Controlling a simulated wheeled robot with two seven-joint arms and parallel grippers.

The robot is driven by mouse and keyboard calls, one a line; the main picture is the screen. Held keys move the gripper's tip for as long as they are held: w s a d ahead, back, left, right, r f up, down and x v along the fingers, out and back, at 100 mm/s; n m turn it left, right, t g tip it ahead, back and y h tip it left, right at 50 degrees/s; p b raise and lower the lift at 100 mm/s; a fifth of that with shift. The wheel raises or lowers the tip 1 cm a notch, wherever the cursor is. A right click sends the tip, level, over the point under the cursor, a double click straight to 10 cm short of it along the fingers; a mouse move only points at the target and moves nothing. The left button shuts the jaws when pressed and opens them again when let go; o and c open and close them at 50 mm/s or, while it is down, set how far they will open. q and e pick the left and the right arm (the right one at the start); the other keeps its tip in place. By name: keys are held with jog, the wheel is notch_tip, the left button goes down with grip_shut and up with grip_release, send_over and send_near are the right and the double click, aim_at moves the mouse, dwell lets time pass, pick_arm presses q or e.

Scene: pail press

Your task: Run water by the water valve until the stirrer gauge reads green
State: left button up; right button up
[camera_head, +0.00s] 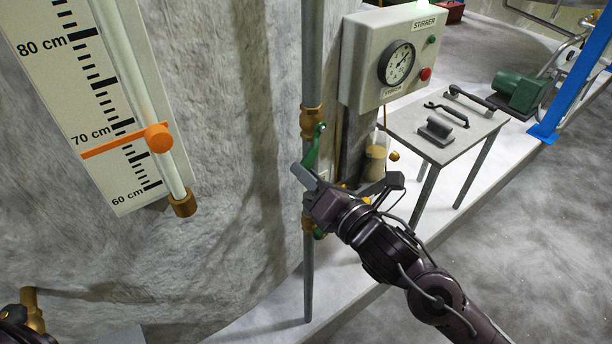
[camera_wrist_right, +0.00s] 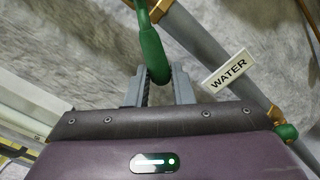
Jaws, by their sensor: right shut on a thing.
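The water valve's green handle (camera_head: 313,150) sits on a brass body on the vertical pipe. My right gripper (camera_head: 318,180) is shut on this handle. In the right wrist view the green handle (camera_wrist_right: 152,55) runs between the two grey fingers (camera_wrist_right: 160,88), beside a white "WATER" label (camera_wrist_right: 228,71). The stirrer box (camera_head: 360,50) carries a round white gauge (camera_head: 398,63); its needle and colours are too small to read surely. My left gripper's fingers are not seen.
A centimetre scale (camera_head: 85,100) with an orange pointer (camera_head: 158,138) near 70 stands left on the grey tank wall. A small table (camera_head: 470,135) with dark tools stands right of the box. Another green handle (camera_head: 319,234) sits lower on the pipe.

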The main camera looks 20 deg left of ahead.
jog(key=shift+w+d+f+b, duration=0.3)
jog(key=shift+w+d+f, duration=0.15)
jog(key=shift+w, duration=0.2)
jog(key=shift+w+d, duration=0.15)
jog(key=shift+o, duration=0.2)
jog(key=shift+w+d+f, duration=0.1)
jog(key=shift+w+d, duration=0.35)
jog(key=shift+w, duration=0.15)
jog(key=shift+w+d, duration=0.25)
jog(key=shift+w, duration=0.05)
jog(key=o, duration=0.8)
jog(key=shift+o, duration=0.2)
jog(key=shift+s, duration=0.1)
